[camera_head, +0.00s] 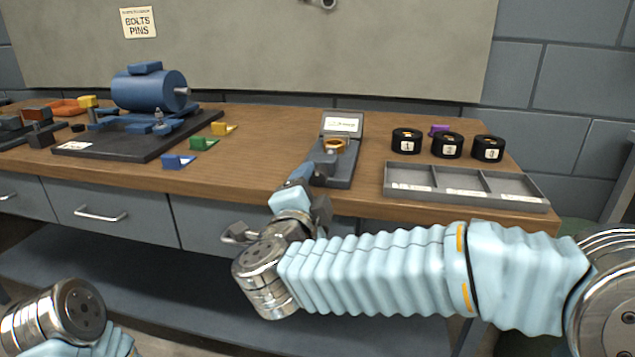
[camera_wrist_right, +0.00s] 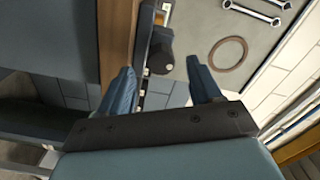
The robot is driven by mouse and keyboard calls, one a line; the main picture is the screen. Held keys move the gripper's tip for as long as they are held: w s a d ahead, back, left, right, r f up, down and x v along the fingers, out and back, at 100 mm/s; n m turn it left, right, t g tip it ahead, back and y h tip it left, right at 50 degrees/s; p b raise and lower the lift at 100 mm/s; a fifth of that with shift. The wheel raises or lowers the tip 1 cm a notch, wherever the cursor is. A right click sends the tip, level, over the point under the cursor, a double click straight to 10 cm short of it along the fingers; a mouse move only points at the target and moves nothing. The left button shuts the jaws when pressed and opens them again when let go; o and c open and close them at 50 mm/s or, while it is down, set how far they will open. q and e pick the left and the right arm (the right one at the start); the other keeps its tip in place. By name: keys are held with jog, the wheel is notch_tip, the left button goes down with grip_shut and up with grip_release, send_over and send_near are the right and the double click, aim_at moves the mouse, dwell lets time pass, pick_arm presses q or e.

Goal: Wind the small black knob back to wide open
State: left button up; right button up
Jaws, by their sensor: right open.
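The small black knob (camera_wrist_right: 160,52) shows in the right wrist view, on the side of a grey stand, ahead of the gap between my right fingers. My right gripper (camera_wrist_right: 162,80) is open, with one blue finger on each side of that gap; the fingers look short of the knob. In the head view, my right gripper (camera_head: 312,172) is at the front left of the grey stand (camera_head: 344,170), which has a white label and a brass ring (camera_head: 333,145). The knob is hard to pick out there. My left gripper is out of the picture; only a left arm link shows.
A grey sectioned tray (camera_head: 465,203) lies right of the stand, with black numbered gauges (camera_head: 447,145) behind it. A blue motor casing (camera_head: 150,92) on a dark base plate (camera_head: 120,147) stands at left, with coloured blocks (camera_head: 203,143) beside it. Bare wood lies between.

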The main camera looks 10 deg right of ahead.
jog(key=b+v, duration=0.1)
jog(key=v, duration=0.8)
jog(key=shift+s, duration=0.3)
